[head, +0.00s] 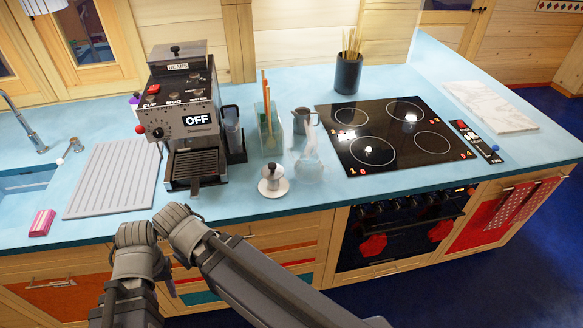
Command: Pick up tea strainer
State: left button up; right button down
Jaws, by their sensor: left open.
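A small grey metal piece (272,178) with a dark knob sits on a round white dish (284,192) near the counter's front edge; it looks like the tea strainer, but it is too small to be certain. My left arm is folded low in front of the counter, left of and below the dish. My left gripper (169,284) is mostly hidden by my arm links; it is open, well away from the metal piece and touching nothing that I can see. My right gripper is not in view.
A coffee machine (183,112) stands behind left. A clear glass vessel (309,162), a metal jug (301,122) and a utensil holder (269,130) stand close behind the dish. A black hob (395,133) is to the right. Counter in front of the hob is clear.

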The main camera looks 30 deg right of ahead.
aim_at(272, 172)
jog(key=z, duration=1.05)
